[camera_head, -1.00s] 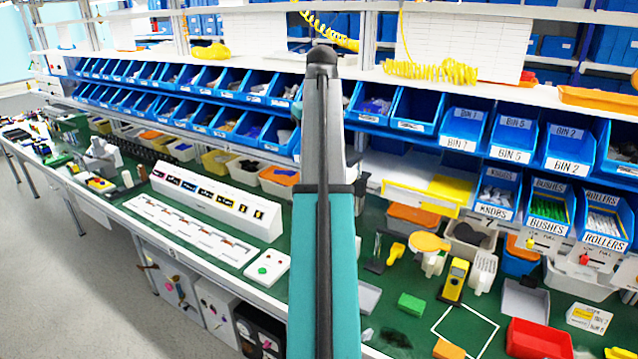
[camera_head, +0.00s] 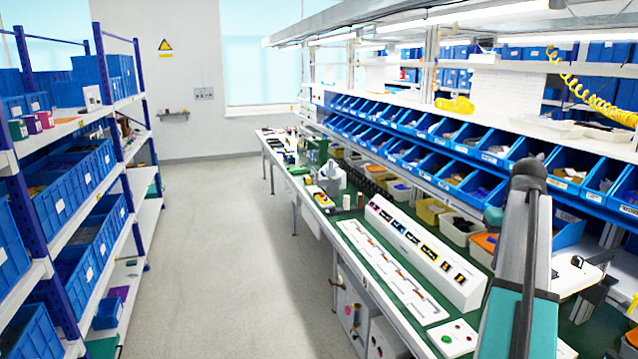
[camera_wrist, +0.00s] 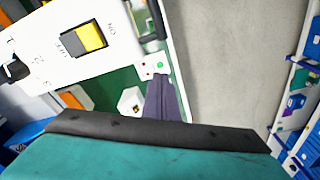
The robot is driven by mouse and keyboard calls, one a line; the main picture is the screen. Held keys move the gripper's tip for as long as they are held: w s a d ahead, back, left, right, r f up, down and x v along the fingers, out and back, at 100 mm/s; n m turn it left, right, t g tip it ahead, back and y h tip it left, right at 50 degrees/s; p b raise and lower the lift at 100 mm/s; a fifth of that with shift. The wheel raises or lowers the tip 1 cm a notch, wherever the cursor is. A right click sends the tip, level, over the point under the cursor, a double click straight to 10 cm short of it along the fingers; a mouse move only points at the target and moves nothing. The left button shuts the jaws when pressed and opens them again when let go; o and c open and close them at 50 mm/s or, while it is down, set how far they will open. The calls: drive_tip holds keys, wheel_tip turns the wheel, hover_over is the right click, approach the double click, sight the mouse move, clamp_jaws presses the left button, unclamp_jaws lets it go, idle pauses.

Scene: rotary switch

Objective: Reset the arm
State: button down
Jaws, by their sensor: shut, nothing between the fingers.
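My arm's teal and grey links rise at the lower right of the head view. My gripper (camera_wrist: 161,80) shows in the wrist view as a dark, narrow, tapered shape beyond a teal and black part of my arm. Its fingers are shut and empty. In the wrist view, a white panel (camera_wrist: 58,22) carries a yellow and black rocker switch (camera_wrist: 84,39) marked ON and OFF. A black rotary knob (camera_wrist: 14,70) is cut off at the left edge. The head view shows the long white switch panel (camera_head: 418,238) on the bench, left of my arm.
The green bench (camera_head: 325,212) runs away to the back, with rows of blue bins (camera_head: 440,160) above it. A small white button box (camera_head: 453,338) stands near its front edge. Blue-framed shelves (camera_head: 130,140) stand at the left. The grey floor aisle (camera_head: 225,250) between is clear.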

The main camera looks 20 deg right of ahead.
drive_tip(key=w+a+f+n, duration=0.1)
drive_tip(key=w+a+f, duration=0.5)
drive_tip(key=a+f, duration=0.6)
drive_tip(key=w+a+f+n, duration=0.1)
drive_tip(key=w+a+f, duration=0.5)
drive_tip(key=a+f, duration=0.5)
drive_tip(key=s+a+f+n+g, duration=0.1)
drive_tip(key=s+a+f+n, duration=0.15)
drive_tip(key=a+f, duration=0.95)
drive_tip(key=s+a+f+n, duration=0.1)
drive_tip(key=s+a+f, duration=0.3)
drive_tip(key=a+f, duration=0.85)
drive_tip(key=s+a+f+g+b, duration=0.2)
drive_tip(key=s+f+b, duration=0.4)
drive_tip(key=s+f, duration=0.7)
drive_tip(key=s+a+f+g+b, duration=0.2)
drive_tip(key=s+f+g+b, duration=0.2)
drive_tip(key=s+f, duration=0.9)
wheel_tip(320, 180, down, 3)
drive_tip(key=b, duration=0.3)
drive_tip(key=shift+s+a+r+y, duration=0.2)
drive_tip(key=shift+s+y, duration=0.1)
